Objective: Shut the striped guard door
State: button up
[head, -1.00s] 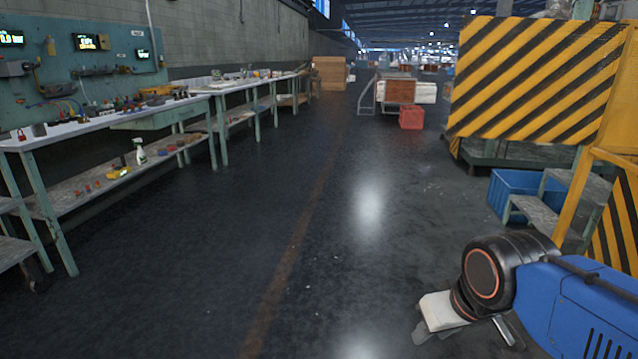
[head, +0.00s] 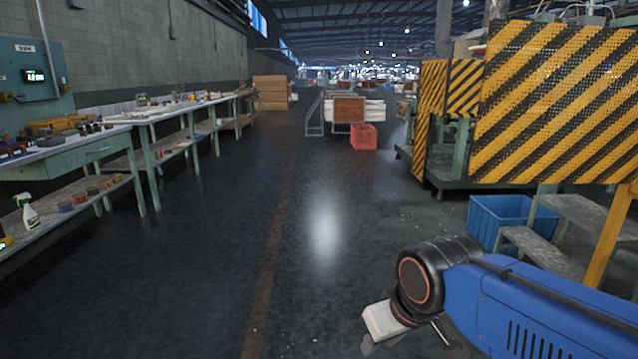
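Yellow and black striped guard panels stand at the right in the head view. The nearest is a wide striped panel (head: 560,105), raised above the floor. Behind it to the left are a tall narrow striped panel (head: 431,115) and a smaller striped panel (head: 464,88). I cannot tell for sure which one is the guard door; no handle is clear. My gripper (head: 405,340) hangs low at the bottom, left of and apart from the panels. Its fingers are small and partly cut off by the picture edge, so their opening is unclear. Nothing is seen held.
A blue bin (head: 497,220) and grey steps (head: 550,245) stand below the wide panel, beside a yellow post (head: 612,235). Workbenches (head: 95,145) line the left wall. A red crate (head: 364,137) and a cart (head: 345,108) are farther ahead. The dark floor aisle (head: 230,225) is clear.

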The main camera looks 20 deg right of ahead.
aim_at(622, 170)
jog(key=i, duration=1.8)
jog(key=i+z, duration=0.1)
jog(key=i, duration=0.7)
jog(key=i+j+z, duration=0.1)
jog(key=i, duration=0.65)
jog(key=i+j+z, duration=0.1)
jog(key=z, duration=3.3)
